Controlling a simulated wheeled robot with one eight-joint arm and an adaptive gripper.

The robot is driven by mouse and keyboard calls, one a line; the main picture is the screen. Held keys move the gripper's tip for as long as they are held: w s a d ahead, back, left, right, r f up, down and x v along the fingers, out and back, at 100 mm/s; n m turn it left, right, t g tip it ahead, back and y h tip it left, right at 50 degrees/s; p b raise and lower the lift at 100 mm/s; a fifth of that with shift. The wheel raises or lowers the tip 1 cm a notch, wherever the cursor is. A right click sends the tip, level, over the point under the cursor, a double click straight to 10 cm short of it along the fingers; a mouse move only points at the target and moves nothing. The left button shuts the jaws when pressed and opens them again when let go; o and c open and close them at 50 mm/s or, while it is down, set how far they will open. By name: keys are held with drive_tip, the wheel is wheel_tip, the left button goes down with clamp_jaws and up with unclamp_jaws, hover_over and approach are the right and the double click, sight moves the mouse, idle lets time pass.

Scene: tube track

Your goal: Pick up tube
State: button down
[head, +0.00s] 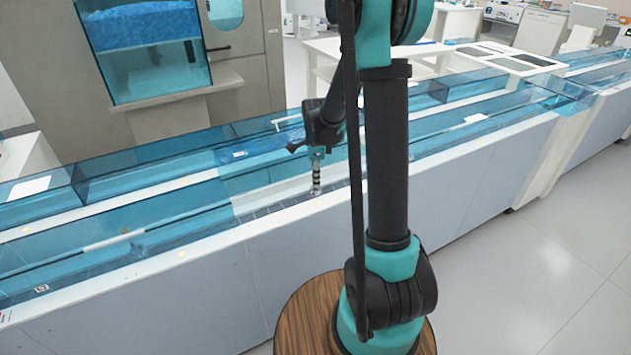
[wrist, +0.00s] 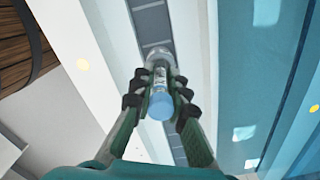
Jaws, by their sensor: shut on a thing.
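A small tube with a light blue cap (wrist: 160,106) is between the fingers of my gripper (wrist: 160,88) in the wrist view. The gripper is shut on it, one finger on each side, just below the cap. In the head view, a short dark-and-white banded upright piece (head: 316,178) shows under my gripper (head: 316,154), over the grey segmented strip of the track (head: 265,211). A clear, rounded part shows at the tube's far end in the wrist view. I cannot tell whether the tube's lower end still sits in the track.
Clear blue walls (head: 160,209) line the long track on both sides of the strip. White rods (head: 114,240) lie in the channels. A beige cabinet with a blue window (head: 150,60) stands behind. Open floor (head: 560,260) lies at the right.

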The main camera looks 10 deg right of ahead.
drive_tip(key=shift+r, duration=0.15)
wheel_tip(320, 180, up, 20)
idle(0.8)
drive_tip(key=shift+f, duration=0.25)
drive_tip(key=shift+f, duration=9.6)
